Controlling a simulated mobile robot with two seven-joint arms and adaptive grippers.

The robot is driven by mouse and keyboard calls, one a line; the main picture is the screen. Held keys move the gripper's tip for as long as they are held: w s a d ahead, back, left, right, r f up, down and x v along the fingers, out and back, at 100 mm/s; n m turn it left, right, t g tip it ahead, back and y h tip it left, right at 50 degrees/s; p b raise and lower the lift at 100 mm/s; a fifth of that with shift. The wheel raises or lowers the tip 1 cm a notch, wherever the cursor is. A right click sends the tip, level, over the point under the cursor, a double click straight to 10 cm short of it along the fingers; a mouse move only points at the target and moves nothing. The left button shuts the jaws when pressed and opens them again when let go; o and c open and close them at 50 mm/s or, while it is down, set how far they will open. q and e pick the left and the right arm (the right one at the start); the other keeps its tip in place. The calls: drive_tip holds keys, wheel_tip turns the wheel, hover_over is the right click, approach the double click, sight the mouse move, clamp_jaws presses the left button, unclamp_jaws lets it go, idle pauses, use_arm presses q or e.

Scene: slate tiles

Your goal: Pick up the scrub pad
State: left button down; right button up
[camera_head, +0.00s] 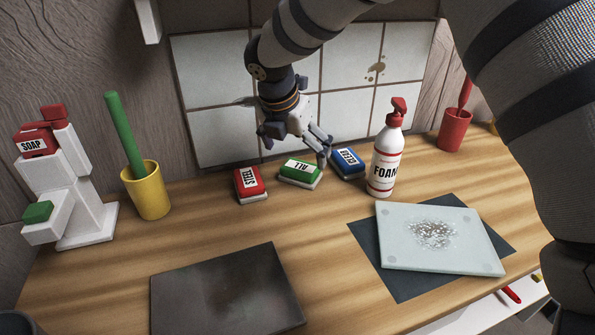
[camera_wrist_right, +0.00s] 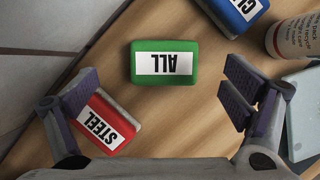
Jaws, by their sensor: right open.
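Three scrub pads lie in a row on the wooden counter: a red one (camera_head: 250,183) labelled STEEL, a green one (camera_head: 300,172) labelled ALL, and a blue one (camera_head: 348,162) whose label is hard to read. My right gripper (camera_head: 297,147) is open and empty, above the row close to the green pad. In the right wrist view, the green pad (camera_wrist_right: 165,62) shows ahead of the gap between the fingers, apart from both. The red pad (camera_wrist_right: 104,124) is partly behind the left finger there, and the blue pad (camera_wrist_right: 240,10) is at the top edge. My left gripper is not in view.
A FOAM spray bottle (camera_head: 385,155) stands right of the blue pad. A speckled glass board (camera_head: 440,240) lies on a dark mat (camera_head: 400,287). A dark slab (camera_head: 225,290) lies in front.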

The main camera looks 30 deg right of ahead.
sight(301, 166)
drive_tip(key=x, duration=0.5)
drive_tip(key=shift+s+f, duration=0.3)
drive_tip(key=shift+f, duration=0.1)
drive_tip(key=shift+r, duration=0.15)
drive_tip(key=shift+c, duration=1.1)
drive_tip(key=c, duration=1)
